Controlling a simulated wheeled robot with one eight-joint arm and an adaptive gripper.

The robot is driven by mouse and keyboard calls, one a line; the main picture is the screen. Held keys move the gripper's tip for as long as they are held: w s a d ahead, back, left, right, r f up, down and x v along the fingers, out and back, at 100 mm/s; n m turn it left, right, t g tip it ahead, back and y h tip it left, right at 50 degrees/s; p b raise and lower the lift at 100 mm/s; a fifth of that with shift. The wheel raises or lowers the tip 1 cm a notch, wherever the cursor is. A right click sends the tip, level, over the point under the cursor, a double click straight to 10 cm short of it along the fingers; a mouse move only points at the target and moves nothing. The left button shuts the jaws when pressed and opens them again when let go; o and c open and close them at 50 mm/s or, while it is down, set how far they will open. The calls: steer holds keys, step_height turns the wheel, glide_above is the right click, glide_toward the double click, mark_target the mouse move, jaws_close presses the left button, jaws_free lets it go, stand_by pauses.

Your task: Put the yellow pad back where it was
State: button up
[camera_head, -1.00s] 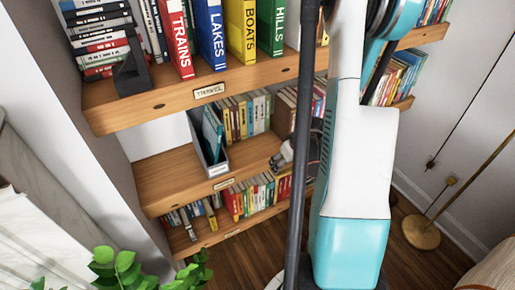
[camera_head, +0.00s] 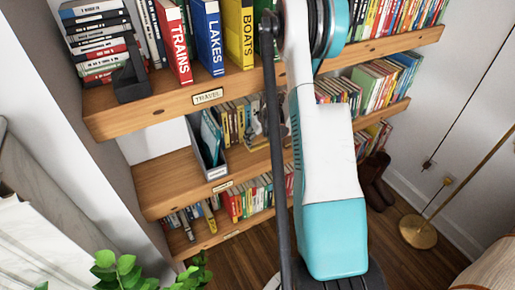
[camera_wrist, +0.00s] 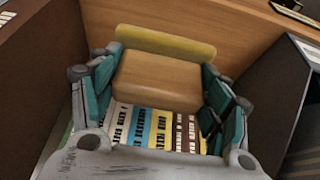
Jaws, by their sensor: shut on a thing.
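In the wrist view my gripper (camera_wrist: 160,62) is shut on a block-shaped thing between its teal finger pads. The near part is a smooth tan block with rounded corners. A yellow strip, taken as the yellow pad (camera_wrist: 165,41), runs along its far side and spreads a little past the fingers. Upright book spines (camera_wrist: 155,128) show just below and behind the held thing. A wooden surface (camera_wrist: 255,40) lies beyond it. In the head view my gripper is mostly hidden behind my arm and a dark pole, near the middle shelf; the pad cannot be made out there.
The wooden middle shelf (camera_head: 165,183) has bare room at its left. A grey file holder (camera_head: 216,172) stands beside the row of books. The upper shelf (camera_head: 120,118) holds large labelled books. A dark panel (camera_wrist: 265,105) rises close on the right in the wrist view.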

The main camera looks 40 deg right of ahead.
mark_target(259, 143)
steer(key=f+b, duration=0.1)
steer(key=f, duration=0.1)
steer(key=f+b, duration=0.1)
steer(key=f, duration=0.2)
steer(key=shift+w+d+f+b, duration=0.1)
steer(key=shift+w+f+b, duration=0.1)
steer(key=shift+f+b, duration=0.15)
steer(key=shift+w, duration=0.15)
steer(key=shift+f, duration=0.1)
steer(key=o, duration=1.6)
steer(key=shift+o, duration=0.2)
